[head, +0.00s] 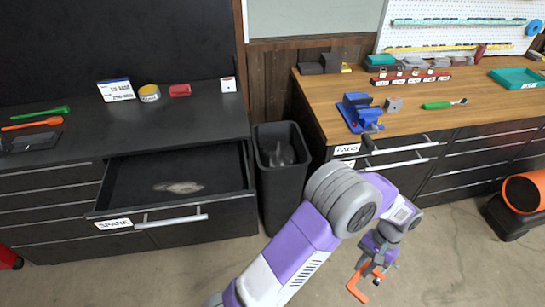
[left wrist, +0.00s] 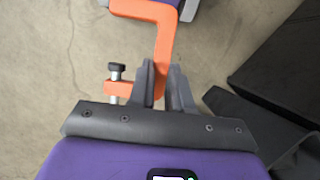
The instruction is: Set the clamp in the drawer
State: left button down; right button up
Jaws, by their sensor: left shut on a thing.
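The orange clamp (head: 358,285) hangs from my left gripper (head: 374,262), over bare floor in front of the right bench. In the left wrist view my left gripper (left wrist: 163,78) is shut on the bar of the clamp (left wrist: 163,45), and its dark screw shows left of the fingers. An open black drawer (head: 130,190) with a label that seems to read SPARE (head: 113,224) sticks out of the left bench. A greyish patch or flat item (head: 179,187) lies inside it. The clamp is well right of this drawer and apart from it. My right gripper is not in view.
A black bin (head: 281,190) stands between the benches. The wooden right bench (head: 440,110) carries a blue vise (head: 358,112), a green-handled tool (head: 444,104) and a teal tray (head: 518,78). A drawer there (head: 400,158) seems slightly open. An orange-and-black object (head: 524,195) stands at the right.

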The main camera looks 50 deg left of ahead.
aim_at(179, 188)
jog(key=i, duration=0.25)
jog(key=u, duration=0.9)
